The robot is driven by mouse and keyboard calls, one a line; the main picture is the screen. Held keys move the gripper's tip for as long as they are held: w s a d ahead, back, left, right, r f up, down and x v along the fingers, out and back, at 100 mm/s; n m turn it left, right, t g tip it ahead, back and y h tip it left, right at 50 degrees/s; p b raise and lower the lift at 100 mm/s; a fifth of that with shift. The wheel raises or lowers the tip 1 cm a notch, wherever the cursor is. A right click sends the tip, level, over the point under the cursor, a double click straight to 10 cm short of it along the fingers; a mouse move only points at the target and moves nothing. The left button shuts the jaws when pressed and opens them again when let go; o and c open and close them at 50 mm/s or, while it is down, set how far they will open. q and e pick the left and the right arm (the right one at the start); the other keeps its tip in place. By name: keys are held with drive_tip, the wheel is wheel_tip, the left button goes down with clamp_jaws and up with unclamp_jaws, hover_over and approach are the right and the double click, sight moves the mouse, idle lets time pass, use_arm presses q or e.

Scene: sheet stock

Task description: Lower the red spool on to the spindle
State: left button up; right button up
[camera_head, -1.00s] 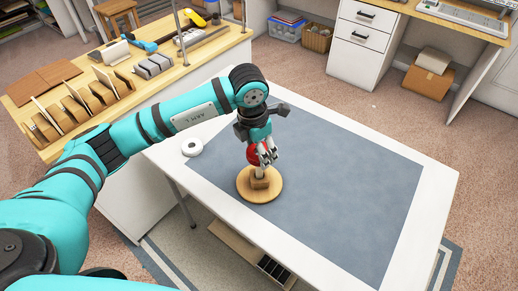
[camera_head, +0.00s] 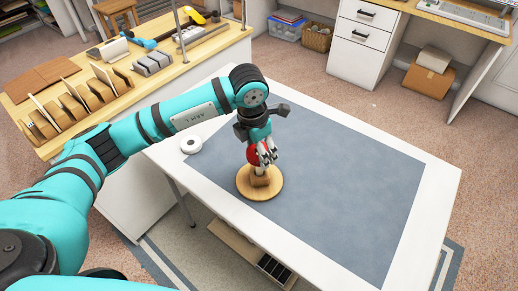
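The red spool (camera_head: 253,155) is at my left gripper (camera_head: 266,156), just above the round wooden base (camera_head: 270,193) on the table. The gripper's fingers are around the spool, and they hide part of it. The pale spindle (camera_head: 259,171) stands up from the base, with a wooden block low around it. The spool is at the spindle's upper end; I cannot tell exactly how far down over it the spool sits. My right gripper is not in view.
The white table (camera_head: 425,190) has a blue-grey mat (camera_head: 350,190) with wide free room to the right. A white roll (camera_head: 191,145) lies at the table's left edge. A wooden bench (camera_head: 120,75) with racks and tools stands behind on the left.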

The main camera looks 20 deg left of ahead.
use_arm(q)
drive_tip(key=shift+f, duration=0.15)
drive_tip(key=shift+f+b, duration=0.8)
drive_tip(key=shift+b, duration=0.1)
drive_tip(key=shift+f+b, duration=0.6)
drive_tip(key=shift+b, duration=0.05)
idle(0.3)
drive_tip(key=shift+f+b, duration=0.3)
drive_tip(key=shift+f, duration=0.05)
drive_tip(key=shift+f+b, duration=0.65)
drive_tip(key=shift+f, duration=0.05)
